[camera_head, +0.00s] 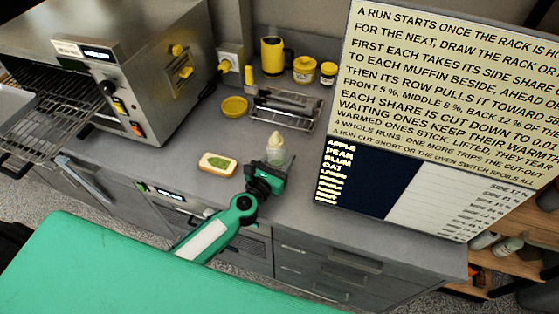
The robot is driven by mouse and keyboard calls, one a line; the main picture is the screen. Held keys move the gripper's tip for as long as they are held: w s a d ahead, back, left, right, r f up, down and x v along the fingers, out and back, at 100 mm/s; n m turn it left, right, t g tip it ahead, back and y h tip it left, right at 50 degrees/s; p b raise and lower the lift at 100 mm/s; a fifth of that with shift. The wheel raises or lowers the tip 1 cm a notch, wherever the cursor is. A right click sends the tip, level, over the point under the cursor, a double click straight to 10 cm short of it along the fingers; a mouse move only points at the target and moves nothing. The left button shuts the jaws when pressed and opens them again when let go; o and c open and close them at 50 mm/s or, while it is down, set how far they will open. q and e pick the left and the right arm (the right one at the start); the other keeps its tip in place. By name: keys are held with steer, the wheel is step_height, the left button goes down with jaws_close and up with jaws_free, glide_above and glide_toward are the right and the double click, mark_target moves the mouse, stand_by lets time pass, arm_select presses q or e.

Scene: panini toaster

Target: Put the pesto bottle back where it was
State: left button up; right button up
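A small pale squeeze bottle (275,149), which looks like the pesto bottle, stands upright on the grey counter with a cream tip. A bread slice (217,164) with a green spread on it lies to its left. My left gripper (273,174), on a green and white arm from the lower left, is right at the front of the bottle's lower part. The gripper hides the bottle's base. I cannot tell whether its fingers are around the bottle, or open or shut. My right gripper is not in view.
A conveyor toaster (140,70) stands at the left. Behind the bottle are a wire rack (285,108), a yellow dish (234,107), yellow jars (304,70) and a yellow mug (272,56). A large text board (430,110) blocks the right. Counter between bread and toaster is clear.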

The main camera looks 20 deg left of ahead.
arm_select(q)
steer(key=shift+r, duration=0.1)
steer(key=shift+f, duration=0.25)
steer(key=o, duration=1.2)
steer(key=shift+c, duration=0.2)
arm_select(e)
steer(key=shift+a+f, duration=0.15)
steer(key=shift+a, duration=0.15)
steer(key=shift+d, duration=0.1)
